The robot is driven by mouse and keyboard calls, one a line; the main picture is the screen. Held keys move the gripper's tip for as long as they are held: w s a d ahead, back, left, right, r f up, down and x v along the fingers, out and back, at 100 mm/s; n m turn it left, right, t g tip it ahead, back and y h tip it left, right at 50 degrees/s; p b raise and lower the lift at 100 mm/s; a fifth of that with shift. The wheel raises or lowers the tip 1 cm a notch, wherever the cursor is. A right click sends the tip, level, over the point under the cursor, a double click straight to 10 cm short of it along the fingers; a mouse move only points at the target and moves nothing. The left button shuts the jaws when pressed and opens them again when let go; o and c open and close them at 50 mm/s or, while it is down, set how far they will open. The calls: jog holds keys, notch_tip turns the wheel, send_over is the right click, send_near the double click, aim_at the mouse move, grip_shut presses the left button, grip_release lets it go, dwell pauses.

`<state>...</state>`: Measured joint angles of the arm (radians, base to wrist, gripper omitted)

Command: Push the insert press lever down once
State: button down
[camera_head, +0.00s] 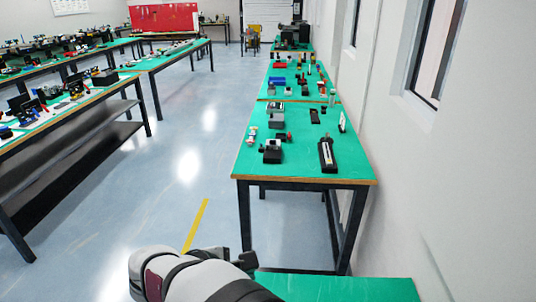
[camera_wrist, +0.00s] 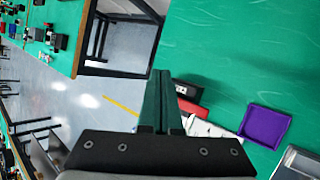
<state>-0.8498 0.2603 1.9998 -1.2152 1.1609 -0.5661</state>
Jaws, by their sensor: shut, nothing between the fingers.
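My gripper (camera_wrist: 160,74) is shut and empty in the wrist view, its two dark fingers side by side above a green bench top. I cannot pick out an insert press or its lever with certainty in either view. A black and red object (camera_wrist: 190,105) and a white piece (camera_wrist: 205,129) lie just right of the fingers, partly hidden by my gripper. I cannot tell whether either belongs to the press. In the head view my arm enters at the bottom, and I cannot clearly make out the fingers there.
A purple tray (camera_wrist: 266,125) and a grey box (camera_wrist: 298,163) are at the right of the wrist view. The near green bench (camera_head: 345,290) shows bare at the bottom of the head view. A farther bench (camera_head: 250,172) carries a dark grey device (camera_head: 272,151) and a long black device (camera_head: 327,155).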

jog(key=a+n, duration=0.1)
jog(key=a+n+t, duration=0.1)
jog(key=a, duration=0.1)
jog(key=w+a+n, duration=0.1)
jog(key=a, duration=0.1)
jog(key=shift+a+f+t+y, duration=0.2)
jog(key=shift+f+t+y, duration=0.1)
jog(key=shift+f, duration=4.4)
jog(key=shift+f, duration=0.4)
jog(key=shift+f, duration=0.9)
jog(key=shift+r, duration=1.35)
